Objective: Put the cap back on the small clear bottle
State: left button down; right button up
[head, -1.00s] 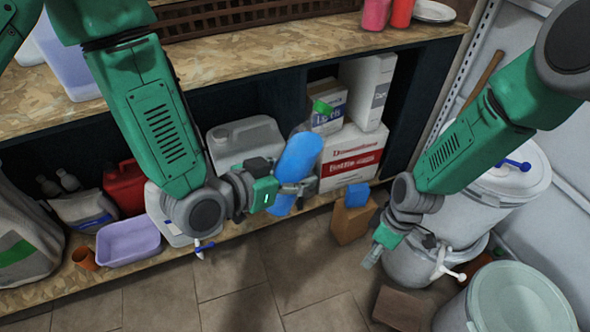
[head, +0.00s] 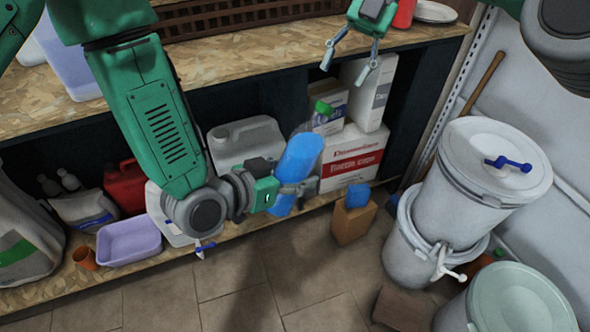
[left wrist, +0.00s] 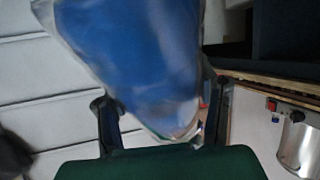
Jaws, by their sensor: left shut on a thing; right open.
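My left gripper (head: 285,190) is shut on a clear bottle with blue liquid (head: 300,158), held tilted in front of the lower shelf. The bottle also fills the upper middle of the left wrist view (left wrist: 160,60), between the fingers. A small green piece (head: 322,107) shows just beyond the bottle's upper end; I cannot tell whether it is on the bottle or behind it. My right gripper (head: 349,61) is open and empty, pointing down at the worktop's front edge, up and right of the bottle. No loose cap can be made out for certain.
The worktop (head: 250,52) carries a brown crate and a plate (head: 434,12). Below are a grey canister (head: 245,140), a red jug (head: 126,185), a lilac tub (head: 130,241) and boxes. White drums (head: 490,175) stand at right. A brown box with a blue piece (head: 357,195) stands on the floor.

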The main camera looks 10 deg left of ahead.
jog(key=shift+d+r+n, duration=0.2)
jog(key=shift+r+n, duration=0.3)
jog(key=shift+r, duration=0.4)
jog(key=shift+s+f, duration=0.1)
jog(key=shift+x, duration=4)
jog(key=shift+s, duration=0.1)
grip_shut()
